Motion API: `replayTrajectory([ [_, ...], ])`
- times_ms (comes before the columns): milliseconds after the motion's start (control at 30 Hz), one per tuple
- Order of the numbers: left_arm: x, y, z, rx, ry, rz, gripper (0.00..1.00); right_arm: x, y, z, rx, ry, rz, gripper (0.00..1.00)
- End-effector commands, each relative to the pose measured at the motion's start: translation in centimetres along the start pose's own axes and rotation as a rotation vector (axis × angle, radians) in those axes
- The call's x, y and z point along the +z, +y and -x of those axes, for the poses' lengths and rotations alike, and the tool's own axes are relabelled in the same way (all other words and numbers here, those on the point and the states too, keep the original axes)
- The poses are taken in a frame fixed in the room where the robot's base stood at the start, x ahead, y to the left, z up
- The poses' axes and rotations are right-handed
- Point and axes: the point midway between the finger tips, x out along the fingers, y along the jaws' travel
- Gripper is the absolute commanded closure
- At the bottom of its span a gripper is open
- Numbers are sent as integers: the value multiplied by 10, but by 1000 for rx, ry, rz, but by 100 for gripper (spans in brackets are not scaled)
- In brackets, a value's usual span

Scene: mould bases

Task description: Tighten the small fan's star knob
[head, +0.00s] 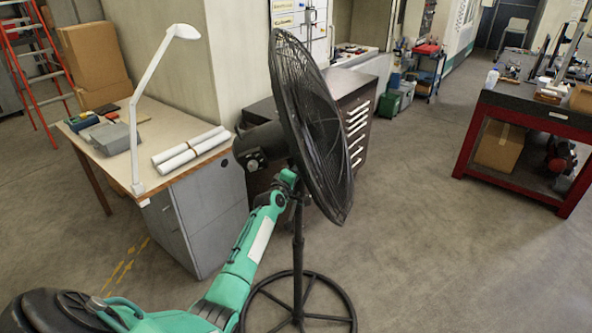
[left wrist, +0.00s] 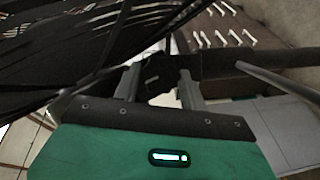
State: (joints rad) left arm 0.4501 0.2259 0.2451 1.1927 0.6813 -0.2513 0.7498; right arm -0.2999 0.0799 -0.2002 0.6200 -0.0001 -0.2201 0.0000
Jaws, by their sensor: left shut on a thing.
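The black pedestal fan (head: 312,125) stands on the floor in the middle of the head view, its cage turned to the right. Its motor housing (head: 262,146) is behind the cage, above the pole (head: 298,235). My left gripper (head: 287,181) reaches up to the neck just under the motor. In the left wrist view its two grey fingers are shut on a small dark part, the star knob (left wrist: 160,75), below the fan cage (left wrist: 85,45). The knob's lobes are too dark to make out. In the head view the gripper hides the knob. My right gripper is not in view.
A desk (head: 160,135) with a white lamp (head: 150,75) and paper rolls (head: 190,148) stands left of the fan. A dark drawer cabinet (head: 340,88) is close behind it. The fan's ring base (head: 345,318) lies on the floor. The floor to the right is clear up to a red workbench (head: 480,150).

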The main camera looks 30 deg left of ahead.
Motion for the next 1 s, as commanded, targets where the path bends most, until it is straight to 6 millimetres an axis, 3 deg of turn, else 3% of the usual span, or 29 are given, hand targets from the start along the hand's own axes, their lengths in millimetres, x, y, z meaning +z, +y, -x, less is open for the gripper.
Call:
replayTrajectory([
  [400, 2, 0, 0, -75, -3, -176, 80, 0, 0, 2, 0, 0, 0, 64],
  [967, 2, 0, 0, -86, -3, -201, 80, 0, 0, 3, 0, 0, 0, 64],
  [1000, 2, 0, 0, -86, -3, -201, 51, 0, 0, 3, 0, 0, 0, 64],
])
